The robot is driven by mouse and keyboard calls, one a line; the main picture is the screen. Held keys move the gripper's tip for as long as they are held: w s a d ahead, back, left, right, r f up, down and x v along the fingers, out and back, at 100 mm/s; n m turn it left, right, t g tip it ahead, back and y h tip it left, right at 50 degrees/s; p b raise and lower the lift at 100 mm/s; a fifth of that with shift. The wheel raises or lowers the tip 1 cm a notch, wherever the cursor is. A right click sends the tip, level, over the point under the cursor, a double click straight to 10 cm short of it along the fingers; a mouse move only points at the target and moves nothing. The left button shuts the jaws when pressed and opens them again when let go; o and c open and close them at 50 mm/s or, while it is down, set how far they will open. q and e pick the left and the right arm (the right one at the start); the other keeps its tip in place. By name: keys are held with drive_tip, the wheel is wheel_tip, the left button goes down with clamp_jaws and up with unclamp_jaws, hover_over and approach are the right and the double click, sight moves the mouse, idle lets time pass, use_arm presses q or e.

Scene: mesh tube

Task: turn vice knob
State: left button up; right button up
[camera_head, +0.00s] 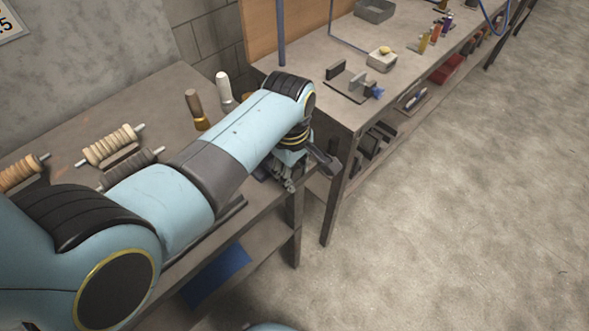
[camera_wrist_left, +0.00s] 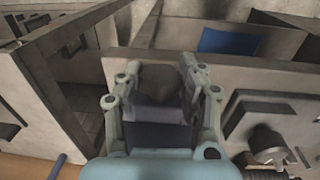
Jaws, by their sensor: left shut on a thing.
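My left gripper (camera_head: 287,172) hangs over the right end of the near workbench, below the blue wrist of my left arm. In the left wrist view the gripper (camera_wrist_left: 165,88) has its fingers on both sides of a dark, blunt thing (camera_wrist_left: 168,82), which looks like the vice knob. The fingers are shut on it. In the head view my arm and wrist hide the knob and most of what is under the gripper. The vice body cannot be made out clearly. My right gripper is in neither view.
Wooden spools (camera_head: 110,146) and two upright handled tools (camera_head: 224,88) stand on the near bench (camera_head: 68,128). A second bench (camera_head: 330,112) to the right holds a grey fixture (camera_head: 346,78) with a blue part and a small box (camera_head: 382,62). The floor (camera_head: 430,220) is clear.

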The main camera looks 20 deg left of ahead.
use_arm(q)
drive_tip(key=shift+c, duration=1.3)
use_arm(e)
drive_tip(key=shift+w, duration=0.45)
use_arm(q)
drive_tip(key=shift+g, duration=0.3)
drive_tip(key=shift+w+g, duration=0.1)
drive_tip(key=shift+g, duration=0.2)
drive_tip(key=shift+w+g+y+b, duration=0.1)
drive_tip(key=shift+g+y+b, duration=0.3)
drive_tip(key=shift+g+b, duration=0.1)
drive_tip(key=g+b, duration=0.1)
drive_tip(key=b, duration=0.1)
drive_tip(key=g+y+b, duration=0.1)
drive_tip(key=g+b, duration=0.1)
drive_tip(key=b, duration=0.1)
drive_tip(key=shift+w+f+g+b, duration=0.1)
drive_tip(key=shift+f+g+b, duration=0.2)
drive_tip(key=shift+b, duration=0.05)
drive_tip(key=shift+r+g+y+b, duration=0.15)
drive_tip(key=shift+g+y+b, duration=0.15)
drive_tip(key=shift+g+b, duration=0.35)
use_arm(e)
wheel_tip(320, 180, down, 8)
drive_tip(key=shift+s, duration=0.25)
